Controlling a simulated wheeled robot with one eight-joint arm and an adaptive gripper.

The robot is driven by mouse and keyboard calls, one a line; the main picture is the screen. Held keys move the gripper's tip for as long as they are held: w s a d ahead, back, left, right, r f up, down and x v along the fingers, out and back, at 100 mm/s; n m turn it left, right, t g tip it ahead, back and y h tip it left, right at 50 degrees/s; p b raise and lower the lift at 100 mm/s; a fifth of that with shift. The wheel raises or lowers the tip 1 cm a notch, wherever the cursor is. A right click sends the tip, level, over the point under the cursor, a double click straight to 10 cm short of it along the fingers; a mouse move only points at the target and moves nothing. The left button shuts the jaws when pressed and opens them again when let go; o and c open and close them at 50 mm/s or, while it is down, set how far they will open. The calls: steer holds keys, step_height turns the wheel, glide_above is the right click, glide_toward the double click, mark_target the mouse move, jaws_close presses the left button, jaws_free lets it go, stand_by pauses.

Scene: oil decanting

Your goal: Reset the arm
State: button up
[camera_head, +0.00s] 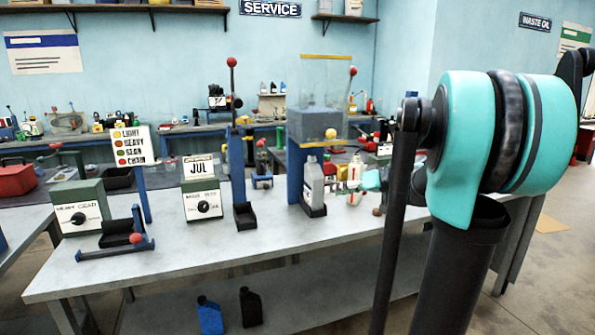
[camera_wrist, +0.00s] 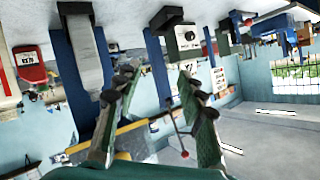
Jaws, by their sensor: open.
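My gripper (camera_wrist: 155,80) is open in the wrist view, its two dark fingers spread with nothing between them. That view is upside down. In the head view my teal and black arm fills the right side and hides most of the gripper; a bit of teal shows beside the bench's right part. A grey bottle (camera_head: 313,182) stands upright under the clear tank (camera_head: 325,85) on its blue stand. The bottle also shows in the wrist view (camera_wrist: 80,50), apart from the fingers. A white and red bottle (camera_head: 355,170) stands just left of my arm.
The grey bench (camera_head: 180,245) carries a dial box (camera_head: 80,208), the JUL dial box (camera_head: 201,200), a blue lever post (camera_head: 237,165) with a red knob and a low blue lever stand (camera_head: 115,243). Two bottles, blue (camera_head: 209,316) and black (camera_head: 251,307), stand below.

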steer(key=s+a+f+m+g+h, duration=0.2)
steer(key=s+a+f+m+h, duration=0.15)
steer(key=s+f, duration=0.95)
steer(key=s+d+f+m+h, duration=0.1)
steer(key=s+d+f+h, duration=0.2)
steer(key=s+f, duration=0.3)
steer(key=s+d+f+m+g+h, duration=0.1)
steer(key=s+d+f+h, duration=0.3)
steer(key=s+f, duration=0.3)
